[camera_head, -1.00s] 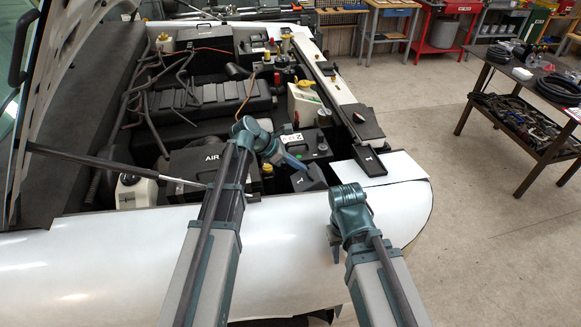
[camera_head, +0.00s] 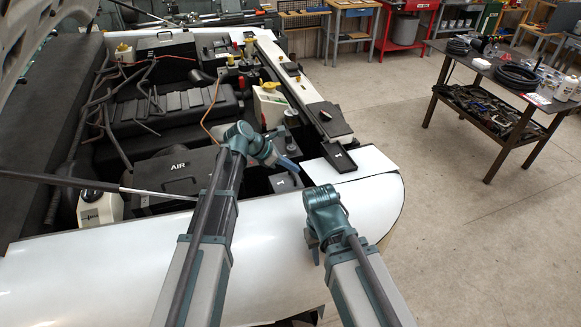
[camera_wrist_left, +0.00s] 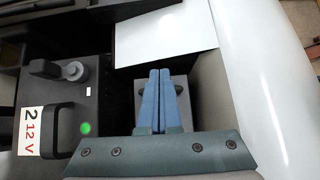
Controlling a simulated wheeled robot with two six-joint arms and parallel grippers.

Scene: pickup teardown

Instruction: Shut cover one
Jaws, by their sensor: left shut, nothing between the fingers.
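A small dark cover (camera_head: 285,183) with a pale mark, perhaps a "1", sits in the engine bay beside the white fender, just below my left gripper. It looks grey in the left wrist view (camera_wrist_left: 184,118), behind the fingers. How far it is shut I cannot tell. My left gripper (camera_head: 294,167) is over it with its blue fingers (camera_wrist_left: 165,74) together and empty; touching or apart is unclear. A black plate (camera_head: 342,161) marked like a "1" lies at the bay's right edge. My right gripper (camera_head: 314,256) points down over the white fender; its jaw opening is unclear.
A battery (camera_wrist_left: 62,108) marked "2 12 V", with a handle and green light, stands left of my left fingers. An AIR box (camera_head: 178,172) and a white reservoir (camera_head: 100,209) are further left. A white panel (camera_head: 364,161) borders the bay. The floor at right is clear up to a workbench (camera_head: 500,80).

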